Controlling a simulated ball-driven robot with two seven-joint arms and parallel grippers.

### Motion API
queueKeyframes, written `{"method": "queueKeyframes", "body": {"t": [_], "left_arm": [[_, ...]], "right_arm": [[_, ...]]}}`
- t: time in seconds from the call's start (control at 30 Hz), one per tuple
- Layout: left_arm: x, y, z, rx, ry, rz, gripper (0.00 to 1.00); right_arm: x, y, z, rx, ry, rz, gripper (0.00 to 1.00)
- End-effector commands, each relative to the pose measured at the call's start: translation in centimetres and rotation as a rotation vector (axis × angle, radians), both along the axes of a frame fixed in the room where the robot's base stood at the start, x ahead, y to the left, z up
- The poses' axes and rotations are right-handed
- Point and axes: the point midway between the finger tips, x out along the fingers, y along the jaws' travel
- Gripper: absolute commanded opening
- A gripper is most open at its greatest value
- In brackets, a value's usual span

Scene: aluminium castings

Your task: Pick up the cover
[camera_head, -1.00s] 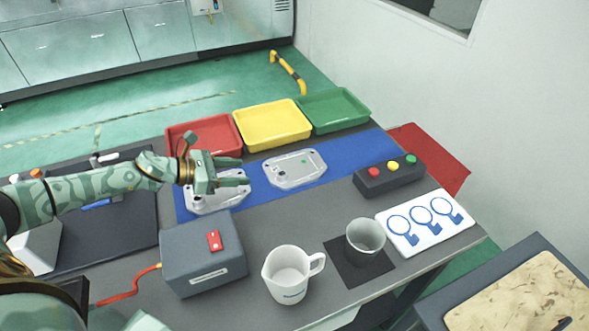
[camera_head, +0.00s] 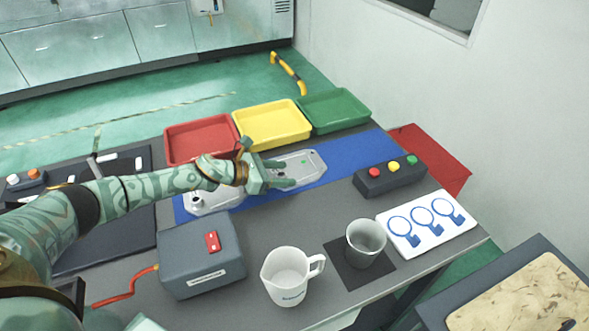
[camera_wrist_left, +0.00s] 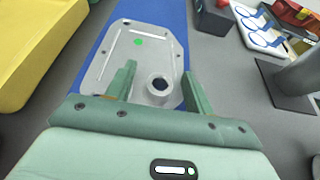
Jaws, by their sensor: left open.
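Two grey aluminium castings lie on the blue mat (camera_head: 350,150). One flat plate casting with a green dot, which looks like the cover (camera_head: 308,163), lies nearer the middle of the mat; it also shows in the left wrist view (camera_wrist_left: 152,58). The other casting (camera_head: 212,202) lies to its left. My left gripper (camera_head: 287,173) is open over the near left part of the cover and hides some of it. In the left wrist view its fingers (camera_wrist_left: 160,82) stand either side of a round boss with a dark hole. I cannot tell whether they touch it. My right gripper is not in view.
Red (camera_head: 200,140), yellow (camera_head: 271,124) and green (camera_head: 334,110) trays stand behind the mat. A grey box (camera_head: 200,262), a white jug (camera_head: 288,278), a cup (camera_head: 365,240) and a button box (camera_head: 390,178) stand around the front and right.

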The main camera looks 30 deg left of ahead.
Motion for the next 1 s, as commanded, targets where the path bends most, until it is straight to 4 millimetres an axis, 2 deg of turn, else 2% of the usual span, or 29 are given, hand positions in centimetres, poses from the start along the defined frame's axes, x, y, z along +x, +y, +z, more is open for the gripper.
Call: {"method": "queueKeyframes", "body": {"t": [0.03,0.07,0.23,0.53,0.67,0.83,1.0], "left_arm": [[0.0,0.0,0.0,0.0,0.0,0.0,0.53],[0.0,0.0,0.0,0.0,0.0,0.0,0.47],[0.0,0.0,0.0,0.0,0.0,0.0,0.0],[0.0,0.0,0.2,-0.001,-0.002,0.0,0.0],[0.0,0.0,1.1,0.0,-0.004,-0.001,0.0],[0.0,0.0,4.0,0.0,-0.005,-0.002,0.0],[-2.9,-1.6,8.1,0.0,-0.007,-0.004,0.0]], "right_arm": [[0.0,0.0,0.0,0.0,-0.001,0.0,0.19],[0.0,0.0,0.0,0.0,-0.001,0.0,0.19],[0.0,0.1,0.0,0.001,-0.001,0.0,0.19],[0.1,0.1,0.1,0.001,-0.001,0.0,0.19],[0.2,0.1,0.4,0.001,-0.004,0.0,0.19],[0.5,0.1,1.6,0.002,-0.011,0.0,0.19],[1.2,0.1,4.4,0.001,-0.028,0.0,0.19]]}}
